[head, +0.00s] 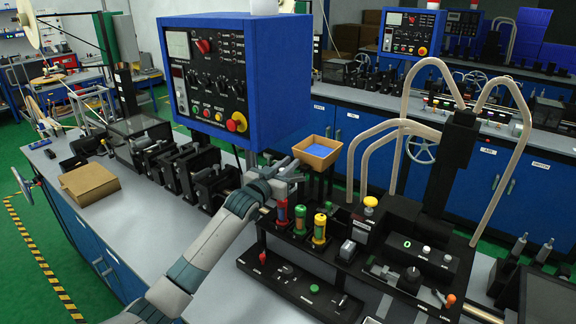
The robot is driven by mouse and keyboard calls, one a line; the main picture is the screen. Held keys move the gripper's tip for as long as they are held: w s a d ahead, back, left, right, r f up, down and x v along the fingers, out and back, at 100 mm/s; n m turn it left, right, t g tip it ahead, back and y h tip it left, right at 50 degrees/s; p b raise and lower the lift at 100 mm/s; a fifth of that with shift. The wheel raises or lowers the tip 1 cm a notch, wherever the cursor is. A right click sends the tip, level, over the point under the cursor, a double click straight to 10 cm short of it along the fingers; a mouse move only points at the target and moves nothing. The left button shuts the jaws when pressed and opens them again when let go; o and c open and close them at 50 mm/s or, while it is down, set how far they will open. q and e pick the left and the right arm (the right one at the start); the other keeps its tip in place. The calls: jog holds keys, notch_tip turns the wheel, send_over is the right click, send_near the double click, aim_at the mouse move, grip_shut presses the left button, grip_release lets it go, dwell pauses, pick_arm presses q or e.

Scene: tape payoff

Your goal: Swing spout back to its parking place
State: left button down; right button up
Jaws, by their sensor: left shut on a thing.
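My left gripper (290,168) is in the middle of the view, its arm coming up from the lower left. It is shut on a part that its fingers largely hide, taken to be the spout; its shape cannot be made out. Just right of the fingers is a small tan tray (318,152) with a blue inside, on a dark post. A red cylinder (282,212) stands just below the gripper. The parking place cannot be told apart in this view. My right gripper is not in view.
Green (299,221) and yellow (319,229) cylinders stand close to the gripper in a black rack. Pale curved tubes (350,165) rise to the right. A blue control box (237,80) stands behind. A cardboard box (89,185) lies left; bench (130,225) in front of it is clear.

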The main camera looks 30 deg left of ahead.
pick_arm(q)
jog(key=shift+w+h, duration=0.1)
jog(key=shift+h, duration=0.2)
jog(key=c, duration=1.7)
grip_release()
jog(key=s+b, duration=0.1)
jog(key=s, duration=0.4)
jog(key=s+b, duration=0.2)
jog(key=s, duration=0.4)
jog(key=s+a+b, duration=0.1)
jog(key=s+b, duration=0.1)
jog(key=s, duration=0.4)
jog(key=shift+s, duration=0.2)
